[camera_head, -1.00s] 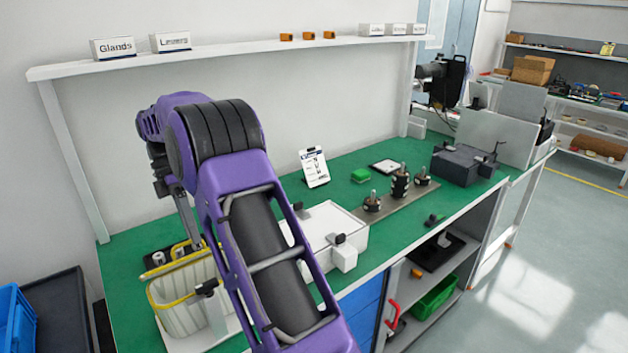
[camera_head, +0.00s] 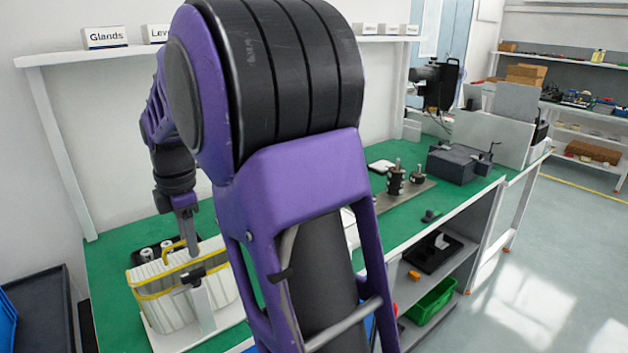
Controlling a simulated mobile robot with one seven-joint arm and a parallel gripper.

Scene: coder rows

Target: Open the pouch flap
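The pouch (camera_head: 165,305) is a pale, ribbed bag with yellow trim. It stands upright on a white base at the left end of the green bench. A dark clip on a light upright (camera_head: 203,307) stands at its front. I cannot clearly make out the flap's edge or how far it is open. My gripper (camera_head: 192,252) points down at the pouch's top, near the yellow trim. Its fingers are small and dark, so I cannot tell whether they are open or shut, or touching the pouch. My purple arm hides the middle of the bench.
Light cylinders in a dark holder (camera_head: 147,254) stand behind the pouch. Black stacked parts (camera_head: 395,181) and a dark box (camera_head: 460,164) stand farther right on the bench. A shelf with labelled boxes (camera_head: 104,37) runs above. A dark tray (camera_head: 40,305) lies at the left.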

